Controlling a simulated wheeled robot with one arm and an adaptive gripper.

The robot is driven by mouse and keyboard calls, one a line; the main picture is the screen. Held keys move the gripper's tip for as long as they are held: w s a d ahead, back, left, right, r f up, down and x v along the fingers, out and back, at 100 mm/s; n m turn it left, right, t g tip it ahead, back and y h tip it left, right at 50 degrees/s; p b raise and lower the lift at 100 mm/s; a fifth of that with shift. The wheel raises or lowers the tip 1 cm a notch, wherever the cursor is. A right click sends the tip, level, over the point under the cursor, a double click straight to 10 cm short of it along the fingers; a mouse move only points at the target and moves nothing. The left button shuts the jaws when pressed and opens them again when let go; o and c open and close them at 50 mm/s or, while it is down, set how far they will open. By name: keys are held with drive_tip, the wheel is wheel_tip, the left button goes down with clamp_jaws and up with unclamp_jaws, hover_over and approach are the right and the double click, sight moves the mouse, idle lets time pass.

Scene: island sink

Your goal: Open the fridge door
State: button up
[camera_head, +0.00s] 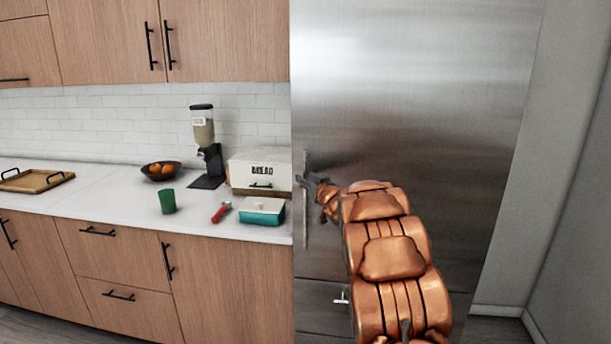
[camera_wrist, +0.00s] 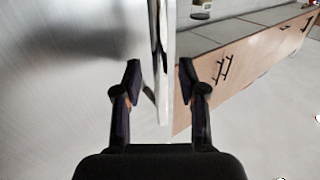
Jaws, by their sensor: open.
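The fridge (camera_head: 420,90) is a tall stainless steel unit, and its door looks closed in the head view. A vertical bar handle (camera_head: 305,225) runs along the door's left edge. My gripper (camera_head: 308,182) is at the upper part of this handle, partly hidden by my copper-coloured arm. In the wrist view, my gripper (camera_wrist: 160,72) has its two dark fingers apart, one on each side of the pale handle bar (camera_wrist: 164,95). A gap shows on both sides of the bar, so the fingers are not closed on it. The steel door face (camera_wrist: 60,90) fills the left of that view.
Left of the fridge, a white counter (camera_head: 110,205) holds a bread box (camera_head: 260,170), a teal container (camera_head: 262,211), a green cup (camera_head: 167,201), a fruit bowl (camera_head: 161,171) and a tray (camera_head: 35,180). A grey wall (camera_head: 570,120) stands to the right.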

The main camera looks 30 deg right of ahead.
drive_tip(key=shift+w+d, duration=0.1)
drive_tip(key=shift+w, duration=0.85)
clamp_jaws()
